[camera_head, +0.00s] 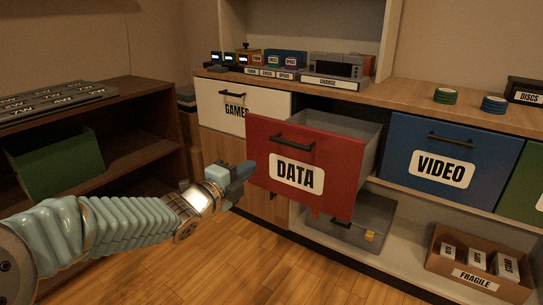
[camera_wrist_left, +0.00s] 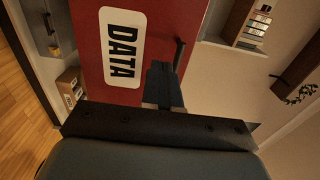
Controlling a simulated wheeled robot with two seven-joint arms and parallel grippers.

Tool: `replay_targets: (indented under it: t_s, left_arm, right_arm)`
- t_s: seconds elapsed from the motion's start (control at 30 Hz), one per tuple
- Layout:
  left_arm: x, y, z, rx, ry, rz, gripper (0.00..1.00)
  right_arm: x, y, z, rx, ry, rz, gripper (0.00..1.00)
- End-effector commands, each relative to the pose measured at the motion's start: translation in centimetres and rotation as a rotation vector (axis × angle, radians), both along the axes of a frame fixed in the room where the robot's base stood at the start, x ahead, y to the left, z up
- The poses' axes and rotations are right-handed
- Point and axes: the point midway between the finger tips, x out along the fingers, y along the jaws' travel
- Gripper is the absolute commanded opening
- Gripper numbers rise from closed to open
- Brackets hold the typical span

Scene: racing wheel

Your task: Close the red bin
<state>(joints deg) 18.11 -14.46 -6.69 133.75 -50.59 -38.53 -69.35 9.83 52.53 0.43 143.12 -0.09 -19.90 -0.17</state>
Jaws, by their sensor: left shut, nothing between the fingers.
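The red bin (camera_head: 338,177) has a white DATA label and a black handle, and it stands pulled out from the shelf unit with its open top showing. Its red front also fills much of the left wrist view (camera_wrist_left: 101,80), where it looks turned on its side. My left gripper (camera_head: 246,173) is at the left edge of the red front, below the handle's level. In the left wrist view its dark shut fingers (camera_wrist_left: 160,82) are in front of the red face near the handle (camera_wrist_left: 180,54). I cannot tell whether they touch it. My right gripper is not in view.
A white GAMES bin (camera_head: 270,105) and a blue VIDEO bin (camera_head: 450,163) sit either side. Below are a grey bin (camera_head: 345,232) and a FRAGILE cardboard box (camera_head: 440,263). A brown shelf (camera_head: 140,148) with a green bin (camera_head: 58,162) stands at left. The wooden floor between is clear.

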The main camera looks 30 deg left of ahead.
Motion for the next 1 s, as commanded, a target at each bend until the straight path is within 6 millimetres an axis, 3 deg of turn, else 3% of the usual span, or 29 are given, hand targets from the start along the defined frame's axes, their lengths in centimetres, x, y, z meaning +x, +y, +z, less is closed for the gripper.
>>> replay_targets:
  t_s: [0.3,0.5,0.7,1.0]
  left_arm:
    - [6.9,-0.6,-0.1,-0.003,0.003,-0.002,0.0]
    - [10.0,-0.8,-0.1,-0.004,0.002,-0.001,0.0]
    - [11.4,-0.9,0.0,-0.004,0.002,0.0,0.0]
    - [11.5,-0.9,-0.1,-0.004,0.002,0.0,0.0]
  right_arm:
    - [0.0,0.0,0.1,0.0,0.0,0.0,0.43]
    - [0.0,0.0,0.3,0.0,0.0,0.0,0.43]
    - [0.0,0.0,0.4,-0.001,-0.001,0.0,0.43]
    - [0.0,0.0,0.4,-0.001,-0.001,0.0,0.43]
